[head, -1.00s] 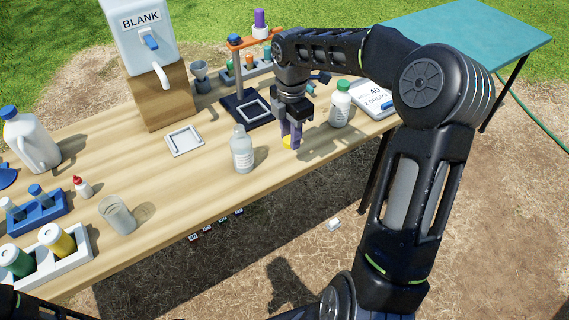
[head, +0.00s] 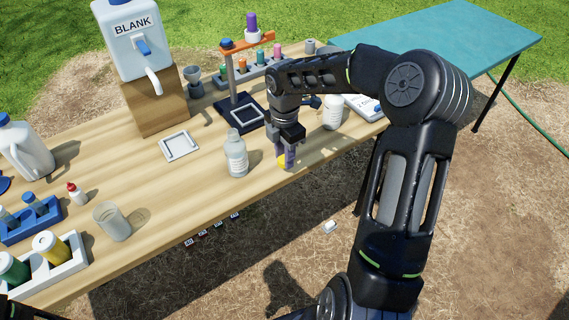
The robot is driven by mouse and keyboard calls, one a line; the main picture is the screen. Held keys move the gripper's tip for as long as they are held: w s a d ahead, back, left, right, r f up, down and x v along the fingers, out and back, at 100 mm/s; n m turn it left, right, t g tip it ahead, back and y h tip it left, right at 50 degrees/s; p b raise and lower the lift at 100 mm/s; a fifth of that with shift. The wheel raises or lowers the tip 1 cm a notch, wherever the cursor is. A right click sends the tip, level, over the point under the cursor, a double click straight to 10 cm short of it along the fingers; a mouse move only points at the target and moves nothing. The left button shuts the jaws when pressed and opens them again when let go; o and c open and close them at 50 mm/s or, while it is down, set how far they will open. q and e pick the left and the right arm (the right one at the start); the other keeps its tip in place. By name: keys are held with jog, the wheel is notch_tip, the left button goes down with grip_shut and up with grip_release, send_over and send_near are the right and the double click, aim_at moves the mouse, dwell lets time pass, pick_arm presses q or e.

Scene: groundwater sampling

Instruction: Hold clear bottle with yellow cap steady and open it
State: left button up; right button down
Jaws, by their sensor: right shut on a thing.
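The clear bottle (head: 236,159) stands upright near the front edge of the wooden table, with its neck bare. My right gripper (head: 286,158) points down just to the right of the bottle, apart from it. It is shut on the yellow cap (head: 283,162), which shows low between the fingers; the fingers partly hide it. I cannot tell whether the cap touches the tabletop. My left gripper is not in view.
A white frame-like tray (head: 179,146) and a clear cup (head: 112,222) lie on the table (head: 150,200). The BLANK jug (head: 135,50) stands on a wooden block behind. A white bottle (head: 332,113) stands right of my gripper, partly hidden by my arm.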

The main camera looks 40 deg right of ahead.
jog(key=shift+f, duration=1.9)
jog(key=c, duration=1.1)
grip_release()
notch_tip(320, 180, up, 12)
jog(key=shift+r, duration=0.1)
